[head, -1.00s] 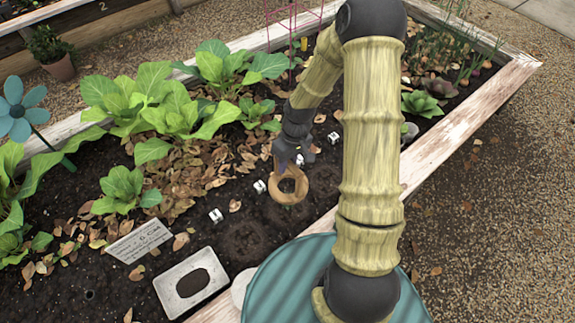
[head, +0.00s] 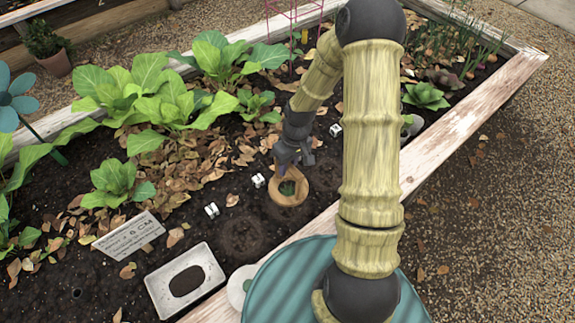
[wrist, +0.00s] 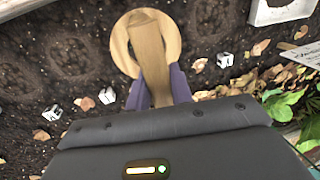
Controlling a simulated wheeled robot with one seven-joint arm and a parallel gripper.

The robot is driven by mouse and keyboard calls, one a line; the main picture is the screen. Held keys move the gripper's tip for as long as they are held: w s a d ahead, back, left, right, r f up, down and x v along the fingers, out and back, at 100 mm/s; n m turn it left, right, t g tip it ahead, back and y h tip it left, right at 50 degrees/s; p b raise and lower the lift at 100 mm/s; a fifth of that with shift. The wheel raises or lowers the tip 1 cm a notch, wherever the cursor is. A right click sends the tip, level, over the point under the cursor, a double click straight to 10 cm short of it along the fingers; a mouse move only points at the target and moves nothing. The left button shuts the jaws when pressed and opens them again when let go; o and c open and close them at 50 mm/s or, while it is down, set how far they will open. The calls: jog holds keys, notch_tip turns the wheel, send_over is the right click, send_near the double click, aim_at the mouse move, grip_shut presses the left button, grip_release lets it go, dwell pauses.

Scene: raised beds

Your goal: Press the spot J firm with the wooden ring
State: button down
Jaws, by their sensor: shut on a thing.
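My gripper (head: 290,162) is shut on the handle of the wooden ring (head: 288,201). In the wrist view my gripper's purple fingers (wrist: 158,90) clasp the handle, and the ring (wrist: 121,48) lies beyond them. The ring is over the dark soil near the bed's front edge; I cannot tell whether it touches the soil. Something green shows through its opening in the head view. Small white markers stand in a row beside round soil spots, such as one marker (head: 258,180) left of the ring. Their letters are too small to read, so I cannot tell which spot is J.
A pale tray (head: 214,267) with a dark opening and a written sign (head: 128,237) are at the lower left. Leafy plants (head: 150,100) and dry leaves fill the soil behind. The bed's wooden edge (head: 455,130) runs along the right.

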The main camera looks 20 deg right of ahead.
jog(key=shift+f+b, duration=2.2)
jog(key=shift+f, duration=2.2)
jog(key=shift+f+b, duration=0.35)
jog(key=shift+f, duration=0.3)
jog(key=shift+s+f+p, duration=0.15)
jog(key=shift+f+p, duration=0.1)
jog(key=shift+p, duration=0.5)
jog(key=shift+r+p, duration=0.2)
jog(key=shift+p, duration=0.75)
dwell(1.0)
